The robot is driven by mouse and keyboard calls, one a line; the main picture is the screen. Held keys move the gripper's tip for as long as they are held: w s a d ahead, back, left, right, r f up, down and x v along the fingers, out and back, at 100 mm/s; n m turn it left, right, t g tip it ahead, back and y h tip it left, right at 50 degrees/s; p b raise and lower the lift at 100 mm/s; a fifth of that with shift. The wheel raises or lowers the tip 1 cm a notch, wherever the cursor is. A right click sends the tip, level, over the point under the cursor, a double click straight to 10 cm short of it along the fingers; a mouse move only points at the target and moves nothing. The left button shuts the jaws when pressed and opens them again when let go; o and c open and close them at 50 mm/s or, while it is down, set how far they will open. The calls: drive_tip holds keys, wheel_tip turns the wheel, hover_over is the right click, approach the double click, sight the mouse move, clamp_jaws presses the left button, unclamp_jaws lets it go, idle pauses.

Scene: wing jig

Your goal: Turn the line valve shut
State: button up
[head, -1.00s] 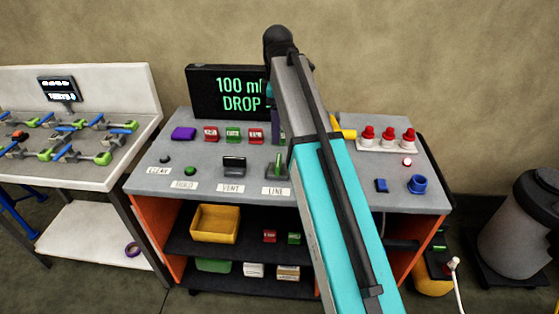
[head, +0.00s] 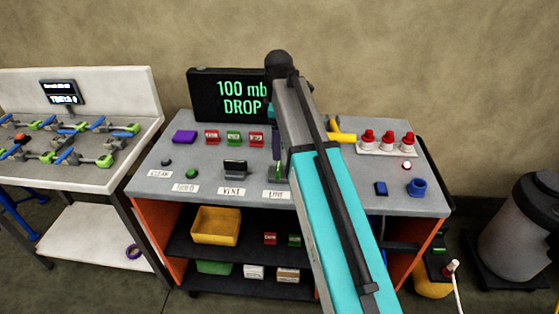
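The line valve (head: 279,174) stands behind the LINE label (head: 276,194) on the grey bench top. Only a narrow green part of it shows; my arm covers its right side, and I cannot tell its angle. My gripper (head: 276,152) points down just above the valve, mostly hidden behind my arm. I cannot see its fingertips clearly, nor whether they touch the handle. The display (head: 228,96) behind reads "100 mb DROP".
The dark vent valve (head: 235,168) stands close on the left, behind the VENT label. Red, green and purple blocks lie at the back left. A yellow part (head: 342,135), red-capped pieces (head: 388,141) and a blue cup (head: 417,187) are on the right.

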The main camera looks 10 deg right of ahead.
sight(279, 164)
drive_tip(key=shift+f+p, duration=0.95)
drive_tip(key=shift+f, duration=3.5)
drive_tip(key=c, duration=1.1)
drive_tip(key=shift+o, duration=0.2)
